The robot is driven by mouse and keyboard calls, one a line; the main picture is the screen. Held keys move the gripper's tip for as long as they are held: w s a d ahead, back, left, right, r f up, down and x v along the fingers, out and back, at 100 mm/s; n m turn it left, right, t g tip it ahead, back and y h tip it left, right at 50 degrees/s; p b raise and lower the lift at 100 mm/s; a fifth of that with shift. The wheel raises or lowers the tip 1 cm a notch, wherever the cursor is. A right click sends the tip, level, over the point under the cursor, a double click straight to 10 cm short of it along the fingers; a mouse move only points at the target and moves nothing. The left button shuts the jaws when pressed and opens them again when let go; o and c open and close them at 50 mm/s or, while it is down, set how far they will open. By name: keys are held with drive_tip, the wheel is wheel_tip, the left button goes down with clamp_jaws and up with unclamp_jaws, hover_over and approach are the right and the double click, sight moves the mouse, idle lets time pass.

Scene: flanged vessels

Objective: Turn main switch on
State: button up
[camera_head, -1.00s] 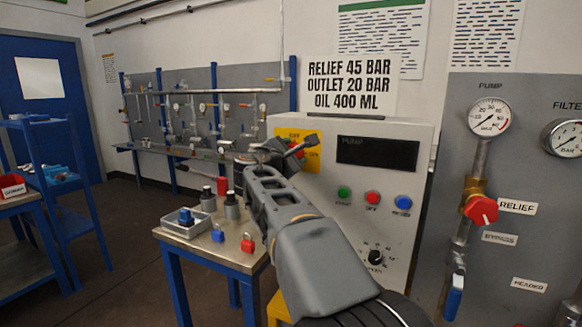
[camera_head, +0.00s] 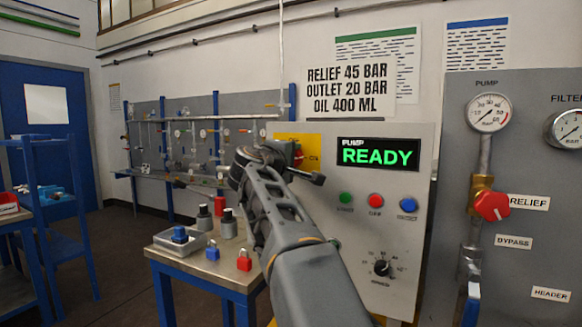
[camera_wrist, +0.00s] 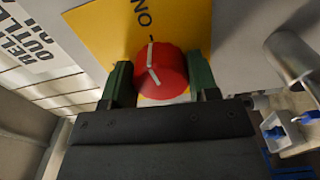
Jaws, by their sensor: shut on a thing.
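The main switch is a red round knob (camera_wrist: 160,72) with a white pointer line, on a yellow plate (camera_wrist: 95,28) marked "ON". My gripper (camera_wrist: 160,85) has one green-padded finger on each side of the knob and is shut on it in the wrist view. The pointer line stands roughly towards the "ON" lettering. In the head view my gripper (camera_head: 300,160) is at the yellow plate (camera_head: 312,143) on the grey pump cabinet, and the arm hides part of the knob. The pump display (camera_head: 378,154) is lit and reads "READY" in green.
Green, red and blue buttons (camera_head: 375,201) and a black dial (camera_head: 382,268) sit lower on the cabinet (camera_head: 350,235). A small table (camera_head: 200,266) with padlocks and bottles stands at left. A pipe panel with gauges (camera_head: 488,112) and a red relief knob (camera_head: 492,206) is at right.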

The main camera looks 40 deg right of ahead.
drive_tip(key=shift+m+b, duration=0.35)
drive_tip(key=shift+m, duration=0.35)
drive_tip(key=o, duration=0.9)
drive_tip(key=v, duration=1.4)
drive_tip(key=shift+d+f, duration=0.1)
drive_tip(key=shift+w, duration=0.1)
